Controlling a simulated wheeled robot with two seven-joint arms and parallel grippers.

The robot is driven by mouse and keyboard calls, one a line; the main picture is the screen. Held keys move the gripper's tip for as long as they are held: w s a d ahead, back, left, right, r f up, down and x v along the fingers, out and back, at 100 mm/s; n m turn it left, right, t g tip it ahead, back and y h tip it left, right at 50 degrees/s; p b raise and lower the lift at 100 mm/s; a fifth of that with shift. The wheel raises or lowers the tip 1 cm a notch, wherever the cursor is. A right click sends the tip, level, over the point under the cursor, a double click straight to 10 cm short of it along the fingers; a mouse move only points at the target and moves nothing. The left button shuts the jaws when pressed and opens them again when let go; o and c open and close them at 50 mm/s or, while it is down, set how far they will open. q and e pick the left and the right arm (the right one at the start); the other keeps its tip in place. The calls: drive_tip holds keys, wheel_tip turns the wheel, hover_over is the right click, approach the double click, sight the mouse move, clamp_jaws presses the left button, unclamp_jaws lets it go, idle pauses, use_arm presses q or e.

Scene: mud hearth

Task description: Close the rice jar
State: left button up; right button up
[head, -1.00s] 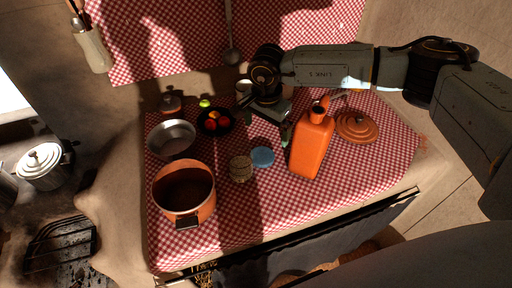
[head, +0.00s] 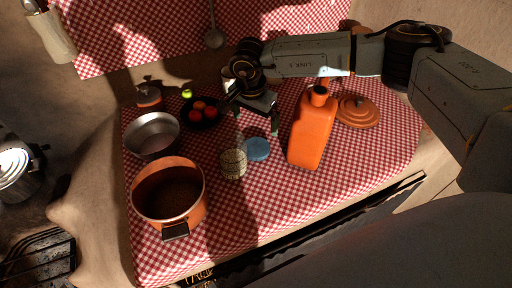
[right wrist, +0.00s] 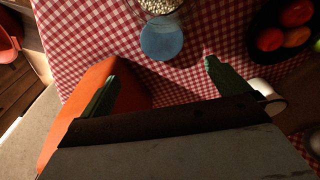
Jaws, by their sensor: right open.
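The rice jar (head: 233,163) stands open on the checked cloth, and its pale contents show at the top of the right wrist view (right wrist: 160,5). A round blue lid (head: 258,149) lies flat on the cloth just right of the jar; it also shows in the right wrist view (right wrist: 161,38). My right gripper (head: 257,127) is open and empty, behind and above the lid. In the right wrist view its green fingertips (right wrist: 160,70) are spread wide, with the lid beyond them. My left gripper is in neither view.
An orange bottle (head: 312,132) stands close to the right of my right gripper. An orange pot (head: 196,207), a metal bowl (head: 153,133) and a dark fruit bowl (head: 202,124) are left. An orange pot lid (head: 357,112) lies right. The front cloth is clear.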

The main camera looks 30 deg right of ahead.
hover_over(256, 147)
drive_tip(key=f, duration=0.7)
drive_tip(key=shift+s+a+f, duration=0.1)
drive_tip(key=shift+s+a, duration=0.05)
drive_tip(key=shift+s, duration=0.2)
drive_tip(key=shift+w+f, duration=0.15)
drive_tip(key=shift+f, duration=1.15)
drive_tip(key=shift+w+f, duration=0.15)
drive_tip(key=shift+f, duration=1.15)
drive_tip(key=c, duration=0.9)
drive_tip(key=shift+r, duration=0.15)
drive_tip(key=shift+c, duration=0.2)
